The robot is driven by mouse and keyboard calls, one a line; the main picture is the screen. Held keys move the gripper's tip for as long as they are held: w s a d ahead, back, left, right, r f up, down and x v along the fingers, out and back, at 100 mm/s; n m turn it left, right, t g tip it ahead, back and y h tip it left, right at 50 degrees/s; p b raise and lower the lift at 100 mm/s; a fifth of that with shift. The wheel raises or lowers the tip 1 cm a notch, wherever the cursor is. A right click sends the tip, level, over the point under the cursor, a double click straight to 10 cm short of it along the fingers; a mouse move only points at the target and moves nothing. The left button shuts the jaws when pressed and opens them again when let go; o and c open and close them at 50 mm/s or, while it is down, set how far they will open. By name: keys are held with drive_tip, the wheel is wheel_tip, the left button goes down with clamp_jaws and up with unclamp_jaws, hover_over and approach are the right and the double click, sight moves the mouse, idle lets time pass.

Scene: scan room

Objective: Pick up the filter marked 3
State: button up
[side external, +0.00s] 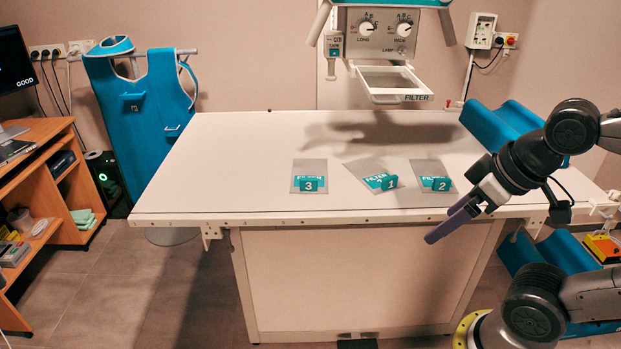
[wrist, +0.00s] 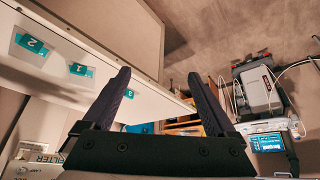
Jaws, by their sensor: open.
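The filter marked 3 (side external: 309,168) is a thin grey plate with a teal tab, lying flat on the table at the left of a row of filters. The filter marked 1 (side external: 370,172) lies turned in the middle, and the filter marked 2 (side external: 432,170) lies at the right. My gripper (side external: 452,226) is at the table's front right edge, well right of the filter marked 3 and apart from it. In the wrist view my gripper (wrist: 162,82) is open and empty. A teal bit beside its left finger there is mostly hidden.
The white table (side external: 230,150) is clear left of the filters. A filter tray (side external: 388,83) hangs from the collimator head (side external: 382,35) above the table's back. Blue cushions (side external: 500,125) lie at the back right, near my arm. A wooden shelf (side external: 40,180) stands at far left.

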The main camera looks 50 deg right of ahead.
drive_tip(key=shift+c, duration=0.4)
drive_tip(key=c, duration=0.5)
